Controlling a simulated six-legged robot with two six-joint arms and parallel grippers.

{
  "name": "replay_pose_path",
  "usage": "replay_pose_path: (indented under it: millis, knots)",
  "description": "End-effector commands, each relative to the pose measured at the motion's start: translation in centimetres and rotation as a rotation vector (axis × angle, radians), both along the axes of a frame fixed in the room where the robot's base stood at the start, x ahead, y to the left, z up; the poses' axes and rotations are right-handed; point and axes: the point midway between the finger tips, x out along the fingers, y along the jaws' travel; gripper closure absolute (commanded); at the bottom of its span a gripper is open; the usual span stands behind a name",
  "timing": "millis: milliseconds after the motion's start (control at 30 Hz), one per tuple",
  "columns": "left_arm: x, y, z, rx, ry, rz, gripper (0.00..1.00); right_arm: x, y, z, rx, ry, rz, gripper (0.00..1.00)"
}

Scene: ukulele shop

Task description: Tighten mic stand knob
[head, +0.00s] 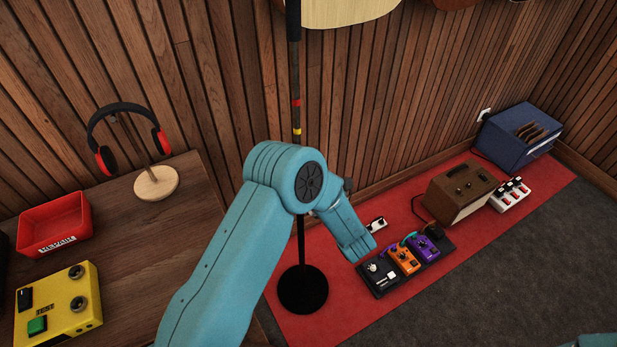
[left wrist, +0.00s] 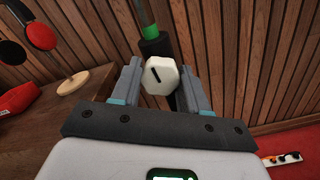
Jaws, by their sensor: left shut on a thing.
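The mic stand (head: 302,291) stands upright on a red rug, with a round black base and a black pole (head: 294,65). Red and yellow bands show on the pole in the head view. In the left wrist view, its white faceted knob (left wrist: 161,76) with a dark line sits in front of the black collar (left wrist: 158,46). My left gripper (left wrist: 160,70) is shut on the knob, one finger at each side. In the head view my left arm covers the middle of the pole and hides the knob. My right gripper is out of view.
A wooden table at left bears headphones on a stand (head: 155,183), a red tray (head: 54,238) and a yellow box (head: 60,306). A slatted wall rises close behind the stand.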

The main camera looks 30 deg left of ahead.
Motion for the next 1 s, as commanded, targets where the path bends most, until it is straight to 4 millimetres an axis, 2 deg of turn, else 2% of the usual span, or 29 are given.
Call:
replay_pose_path:
  millis: [67,100,133,167,433,567,667,1000]
  knots:
    - [0.0,-0.1,0.1,0.001,-0.002,-0.002,0.86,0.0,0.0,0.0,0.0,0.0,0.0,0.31]
    - [0.0,-0.1,0.1,0.001,-0.002,-0.002,0.46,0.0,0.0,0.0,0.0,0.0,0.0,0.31]
    - [0.0,-0.1,0.1,0.001,-0.002,-0.002,0.36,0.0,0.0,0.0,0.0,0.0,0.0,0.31]
    - [0.0,-0.1,0.1,0.001,-0.002,-0.002,0.31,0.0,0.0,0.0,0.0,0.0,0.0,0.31]
    - [0.0,-0.1,0.0,0.0,-0.001,-0.001,0.31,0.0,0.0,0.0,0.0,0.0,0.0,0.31]
    - [-0.4,-0.9,-0.1,-0.001,-0.001,-0.004,0.31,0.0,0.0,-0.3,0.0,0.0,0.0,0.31]
    - [-1.3,-2.5,-0.2,0.0,-0.001,-0.006,0.31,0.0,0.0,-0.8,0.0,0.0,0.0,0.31]
    - [-5.8,-10.3,-0.1,0.001,-0.003,-0.008,0.31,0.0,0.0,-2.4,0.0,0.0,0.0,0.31]
